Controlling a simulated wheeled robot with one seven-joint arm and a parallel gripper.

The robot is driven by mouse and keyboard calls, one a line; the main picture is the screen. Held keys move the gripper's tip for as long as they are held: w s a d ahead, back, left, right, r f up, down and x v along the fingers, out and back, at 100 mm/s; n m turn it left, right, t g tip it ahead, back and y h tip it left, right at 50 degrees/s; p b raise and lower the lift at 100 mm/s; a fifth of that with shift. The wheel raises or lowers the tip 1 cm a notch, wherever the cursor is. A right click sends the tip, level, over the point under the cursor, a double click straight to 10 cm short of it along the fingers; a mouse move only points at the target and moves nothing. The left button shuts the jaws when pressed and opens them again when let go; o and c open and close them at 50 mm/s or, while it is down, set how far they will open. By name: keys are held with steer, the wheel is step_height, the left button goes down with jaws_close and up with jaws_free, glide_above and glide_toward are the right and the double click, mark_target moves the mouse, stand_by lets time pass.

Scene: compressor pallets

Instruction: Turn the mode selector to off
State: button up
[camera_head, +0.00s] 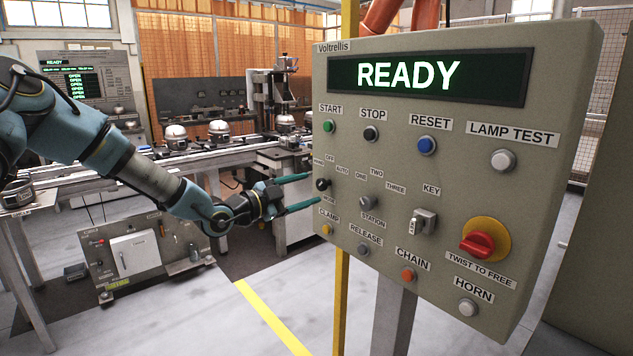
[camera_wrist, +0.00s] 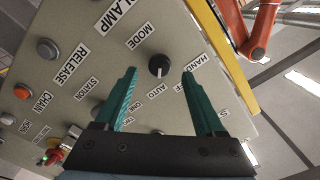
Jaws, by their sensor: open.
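The mode selector is a small black knob (camera_head: 322,184) at the left edge of the grey control panel (camera_head: 470,130), with HAND, OFF and AUTO labels around its upper side. In the wrist view the knob (camera_wrist: 159,65) sits near the top middle, with MODE and AUTO labels beside it. A small pale mark shows on its face, but I cannot tell surely which position it points to. My gripper (camera_head: 314,188) is open, its two green fingers reaching toward the panel. In the wrist view the fingers (camera_wrist: 159,74) stand either side of the knob, apart from it.
The panel's screen reads READY. A station selector (camera_head: 366,202), clamp button (camera_head: 326,229), key switch (camera_head: 423,221) and red emergency stop (camera_head: 478,243) are nearby. A yellow post (camera_head: 342,290) stands at the panel's left edge. A conveyor with compressors lies behind.

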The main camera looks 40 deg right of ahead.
mark_target(319, 186)
steer(key=shift+s+d+p, duration=0.1)
steer(key=shift+d+p, duration=0.4)
steer(key=shift+d, duration=1.45)
steer(key=shift+c, duration=0.3)
jaws_close()
